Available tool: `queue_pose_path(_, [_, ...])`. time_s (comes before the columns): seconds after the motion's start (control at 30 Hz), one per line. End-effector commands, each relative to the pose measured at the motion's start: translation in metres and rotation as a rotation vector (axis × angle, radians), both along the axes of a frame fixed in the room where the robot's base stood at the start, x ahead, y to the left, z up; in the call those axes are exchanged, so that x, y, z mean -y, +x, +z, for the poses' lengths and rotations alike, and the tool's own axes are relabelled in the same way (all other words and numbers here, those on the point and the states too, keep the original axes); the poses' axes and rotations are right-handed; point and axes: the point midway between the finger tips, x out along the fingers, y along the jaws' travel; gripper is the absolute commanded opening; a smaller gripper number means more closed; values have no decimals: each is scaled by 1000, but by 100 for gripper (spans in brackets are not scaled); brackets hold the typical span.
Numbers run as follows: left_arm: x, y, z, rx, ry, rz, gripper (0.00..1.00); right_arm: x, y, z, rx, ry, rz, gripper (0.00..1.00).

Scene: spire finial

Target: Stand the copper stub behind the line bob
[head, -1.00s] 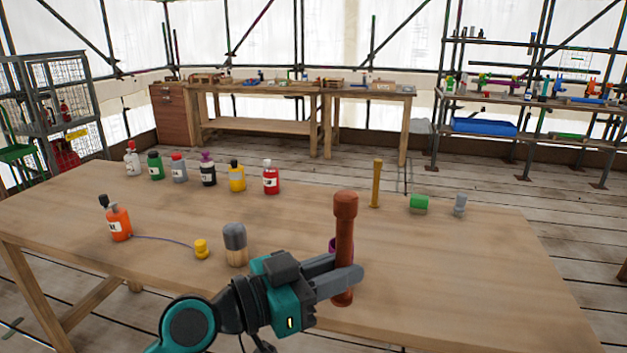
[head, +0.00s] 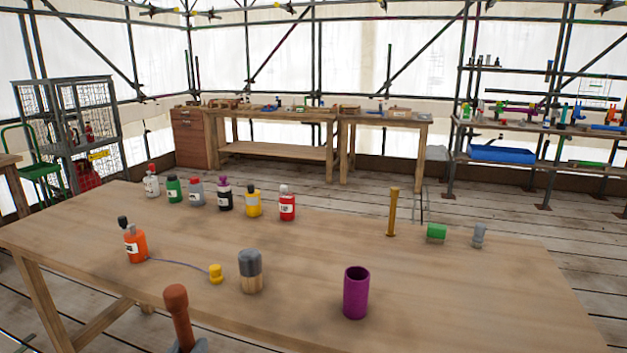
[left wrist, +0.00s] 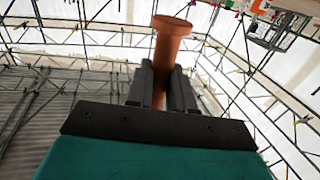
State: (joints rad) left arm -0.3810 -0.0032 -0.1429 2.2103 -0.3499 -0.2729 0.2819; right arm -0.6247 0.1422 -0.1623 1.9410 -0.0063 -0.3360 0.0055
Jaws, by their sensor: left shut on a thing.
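The copper stub (head: 177,312) is a reddish-brown rod with a wider head. It stands roughly upright in my left gripper (head: 187,346), at the bottom edge of the head view; its lower end is hidden. In the left wrist view the fingers (left wrist: 162,85) are shut around the copper stub (left wrist: 168,48). The line bob (head: 215,273) is a small yellow piece on the table, joined by a thin purple line to an orange bottle (head: 136,245). The gripper is nearer the camera than the bob and slightly left of it. My right gripper is not in view.
A grey-topped wooden block (head: 250,272) stands just right of the bob, and a purple cup (head: 356,293) farther right. The table (head: 310,255) behind the bob is clear.

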Motion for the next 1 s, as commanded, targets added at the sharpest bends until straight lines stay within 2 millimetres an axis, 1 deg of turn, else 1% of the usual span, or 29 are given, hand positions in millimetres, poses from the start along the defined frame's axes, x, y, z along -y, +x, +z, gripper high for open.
queue_pose_path(0.1, [-10,-8,0,2,-1,31,0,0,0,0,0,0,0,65])
queue_pose_path(0.2, [-12,-10,-1,2,-3,40,0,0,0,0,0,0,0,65])
queue_pose_path(1.0, [-12,-10,-1,1,-2,39,0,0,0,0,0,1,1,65])
